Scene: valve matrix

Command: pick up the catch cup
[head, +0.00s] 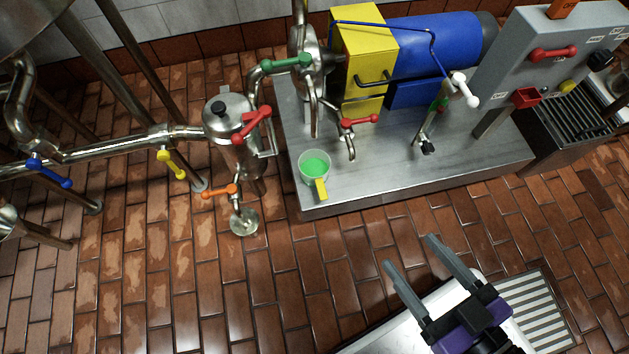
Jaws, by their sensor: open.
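The catch cup (304,167) looks like a pale, see-through cup with green inside and a yellow handle (321,189). It stands upright on the metal plinth (375,185), near its front left corner, below the red-handled tap. My gripper (412,253) is in the lower right of the head view, with its two grey fingers apart and nothing between them. It is to the right of and nearer than the cup, clear of it and of the plinth.
A red-handled tap (352,123) stands just behind the cup, with the yellow and blue pump (425,45) beyond. A steel vessel with valves (228,120) is to the left. A white-handled valve (455,90) stands right on the plinth.

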